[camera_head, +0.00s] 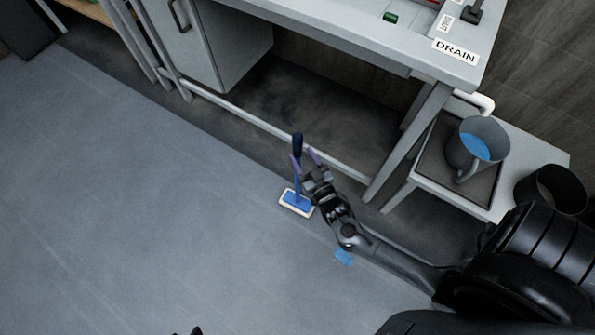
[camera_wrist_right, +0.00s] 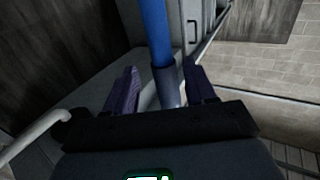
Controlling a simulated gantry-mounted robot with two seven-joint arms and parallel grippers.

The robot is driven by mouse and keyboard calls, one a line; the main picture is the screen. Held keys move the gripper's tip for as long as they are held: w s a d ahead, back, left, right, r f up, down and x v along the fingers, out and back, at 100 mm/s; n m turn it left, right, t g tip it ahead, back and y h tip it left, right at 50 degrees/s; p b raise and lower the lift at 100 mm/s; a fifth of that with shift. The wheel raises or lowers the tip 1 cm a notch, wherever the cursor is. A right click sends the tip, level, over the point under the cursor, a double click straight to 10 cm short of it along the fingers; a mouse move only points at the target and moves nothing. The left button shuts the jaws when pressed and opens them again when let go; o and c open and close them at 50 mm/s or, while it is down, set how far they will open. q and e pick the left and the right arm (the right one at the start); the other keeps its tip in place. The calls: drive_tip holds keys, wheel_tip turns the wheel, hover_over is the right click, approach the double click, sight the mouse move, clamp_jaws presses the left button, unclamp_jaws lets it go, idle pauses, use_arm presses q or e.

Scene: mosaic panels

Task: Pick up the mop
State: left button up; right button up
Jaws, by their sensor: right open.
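The mop stands upright on the floor, with a blue handle (camera_head: 297,182), a dark grip at its top (camera_head: 297,145) and a blue head with a pale rim (camera_head: 296,203). My right gripper (camera_head: 305,157) is at the upper part of the handle, its purple fingers apart. In the right wrist view the blue pole (camera_wrist_right: 155,30) and a dark sleeve (camera_wrist_right: 170,87) run between the open fingers of the right gripper (camera_wrist_right: 161,70). I cannot tell whether a finger touches the mop. My left gripper does not show clearly.
A grey workbench (camera_head: 330,35) with a "DRAIN" label stands behind the mop, with a low rail (camera_head: 270,128). A side table (camera_head: 425,180) carries a pitcher of blue liquid (camera_head: 465,155). A blue spot (camera_head: 344,257) is on the floor. Floor to the left is clear.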

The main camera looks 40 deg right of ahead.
sight(295, 147)
drive_tip(key=shift+w+b, duration=0.35)
drive_tip(key=shift+w, duration=0.2)
drive_tip(key=x, duration=0.1)
drive_tip(key=b+x, duration=0.1)
drive_tip(key=x, duration=0.1)
drive_tip(key=shift+w+r+b, duration=0.15)
drive_tip(key=shift+r+b, duration=0.1)
drive_tip(key=shift+b, duration=0.1)
drive_tip(key=shift+w+r, duration=0.1)
drive_tip(key=shift+w, duration=0.2)
drive_tip(key=shift+s, duration=0.1)
drive_tip(key=shift+c, duration=1.1)
drive_tip(key=c, duration=0.7)
clamp_jaws()
drive_tip(key=shift+r, duration=0.2)
